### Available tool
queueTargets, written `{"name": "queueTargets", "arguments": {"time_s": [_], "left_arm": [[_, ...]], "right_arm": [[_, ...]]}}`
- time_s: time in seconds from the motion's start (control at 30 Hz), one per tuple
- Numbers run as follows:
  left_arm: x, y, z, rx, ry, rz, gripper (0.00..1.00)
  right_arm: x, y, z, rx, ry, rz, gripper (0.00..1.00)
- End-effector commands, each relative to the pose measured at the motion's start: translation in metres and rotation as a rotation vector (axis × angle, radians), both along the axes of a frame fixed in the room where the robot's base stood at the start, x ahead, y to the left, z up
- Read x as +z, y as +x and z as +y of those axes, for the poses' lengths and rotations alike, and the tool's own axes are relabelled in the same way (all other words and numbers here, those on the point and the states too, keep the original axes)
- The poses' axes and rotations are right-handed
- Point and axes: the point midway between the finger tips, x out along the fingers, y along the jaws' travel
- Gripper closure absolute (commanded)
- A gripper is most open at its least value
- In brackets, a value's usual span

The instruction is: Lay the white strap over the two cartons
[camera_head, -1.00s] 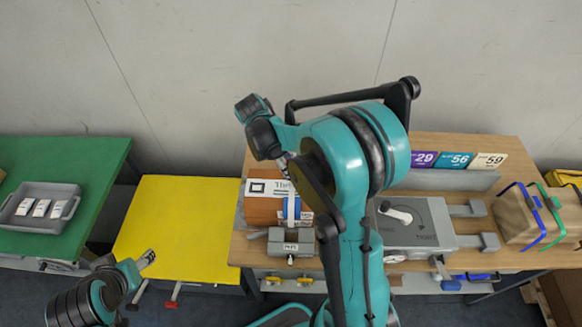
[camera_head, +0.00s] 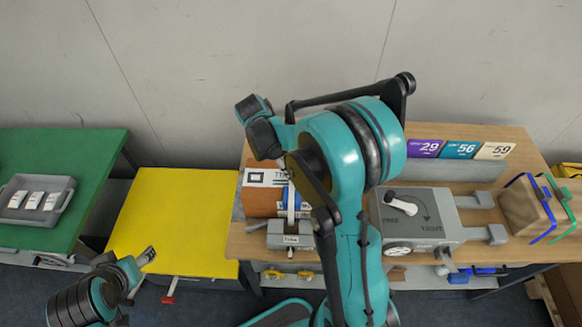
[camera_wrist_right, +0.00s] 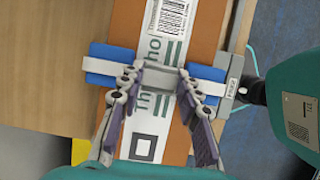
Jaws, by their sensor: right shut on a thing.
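The white strap (camera_head: 291,204) has blue parts and lies across a brown carton (camera_head: 262,200) behind the upright part of my right arm. In the right wrist view the strap (camera_wrist_right: 103,66) crosses the labelled carton (camera_wrist_right: 208,25), with a blue pad (camera_wrist_right: 113,76) at the left side and another (camera_wrist_right: 207,87) at the right. My right gripper (camera_wrist_right: 160,80) is shut on a grey piece at the strap's middle, above the carton's label. I cannot make out a second carton separately.
A labelled grey block (camera_head: 290,236) stands in front of the carton. Another box (camera_head: 522,206) wears blue and green straps. The yellow table (camera_head: 180,225) is bare; a grey tray (camera_head: 38,200) sits on the green table.

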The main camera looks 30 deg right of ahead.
Motion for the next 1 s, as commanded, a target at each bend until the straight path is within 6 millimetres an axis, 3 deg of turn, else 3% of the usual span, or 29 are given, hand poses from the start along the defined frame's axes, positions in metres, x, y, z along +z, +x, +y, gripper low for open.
{"name": "queueTargets", "arguments": {"time_s": [0.2, 0.23, 0.3, 0.67, 0.77, 1.0], "left_arm": [[0.000, 0.000, 0.000, 0.000, 0.000, 0.000, 0.42], [0.000, 0.000, 0.000, 0.000, 0.000, 0.000, 0.42], [0.000, 0.000, 0.000, 0.000, 0.000, 0.000, 0.42], [0.000, 0.000, 0.000, 0.000, 0.000, 0.000, 0.42], [0.000, 0.000, 0.000, 0.000, 0.000, 0.000, 0.42], [0.000, 0.000, 0.000, 0.000, 0.000, 0.000, 0.42]], "right_arm": [[0.000, 0.000, 0.000, 0.000, 0.000, 0.000, 1.00], [0.000, 0.000, 0.000, 0.000, 0.000, 0.000, 0.59], [0.000, 0.000, 0.000, 0.000, 0.000, 0.000, 0.42], [0.004, 0.001, 0.001, 0.000, 0.000, 0.000, 0.42], [0.015, 0.004, 0.005, 0.001, 0.000, 0.000, 0.42], [0.062, 0.013, 0.022, 0.002, 0.000, 0.001, 0.42]]}}
